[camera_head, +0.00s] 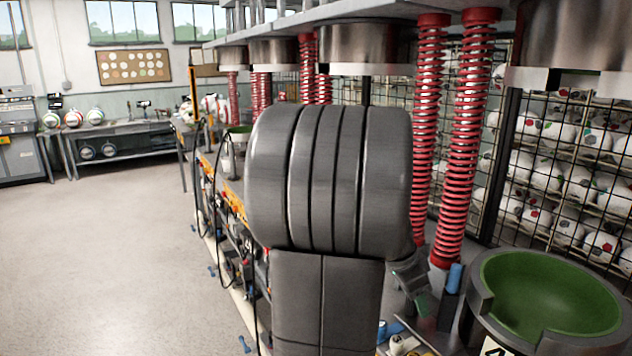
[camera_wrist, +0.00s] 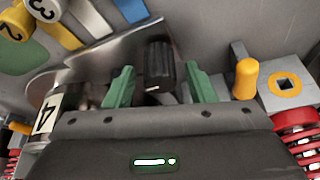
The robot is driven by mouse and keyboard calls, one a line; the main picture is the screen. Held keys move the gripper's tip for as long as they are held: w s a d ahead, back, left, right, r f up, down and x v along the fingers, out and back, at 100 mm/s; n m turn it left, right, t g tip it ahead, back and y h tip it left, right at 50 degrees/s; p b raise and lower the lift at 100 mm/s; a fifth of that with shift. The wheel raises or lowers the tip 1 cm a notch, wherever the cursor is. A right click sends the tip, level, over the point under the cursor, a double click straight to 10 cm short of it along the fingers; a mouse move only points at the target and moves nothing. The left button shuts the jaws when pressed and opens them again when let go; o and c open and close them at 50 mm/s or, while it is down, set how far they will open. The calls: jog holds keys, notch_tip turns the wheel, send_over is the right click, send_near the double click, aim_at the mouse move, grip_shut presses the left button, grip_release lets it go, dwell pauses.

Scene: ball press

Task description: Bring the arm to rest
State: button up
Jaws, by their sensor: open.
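In the wrist view, my gripper (camera_wrist: 161,80) shows two green fingers standing apart. A black ribbed knob or handle (camera_wrist: 158,62) shows in the gap between them. The fingers stand clear of its sides, and I cannot tell how far beyond the fingertips it lies. In the head view, the big grey links of my arm fill the middle and hide much of the press behind them. Only a small part of my gripper shows there, low and right of the arm, near the green-lined bowl (camera_head: 545,295).
Red springs (camera_head: 428,130) and steel press heads (camera_head: 362,45) stand close behind and right of my arm. The wrist view shows a yellow peg (camera_wrist: 246,78), a cylinder marked 4 (camera_wrist: 45,122) and red springs at the edges. Open floor (camera_head: 110,250) lies to the left.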

jog(key=m+p, duration=0.1)
jog(key=m+g+p, duration=0.1)
jog(key=m, duration=0.1)
jog(key=m+p, duration=0.1)
jog(key=shift+r+g, duration=0.25)
jog(key=shift+g, duration=0.15)
jog(key=m+g+p, duration=0.1)
jog(key=m+p, duration=0.3)
jog(key=shift+g, duration=0.3)
jog(key=shift+w+a+r+m+y, duration=0.15)
jog(key=shift+w+r+m+y, duration=0.15)
jog(key=shift+m, duration=0.1)
jog(key=shift+v, duration=2.05)
jog(key=shift+s+a, duration=0.15)
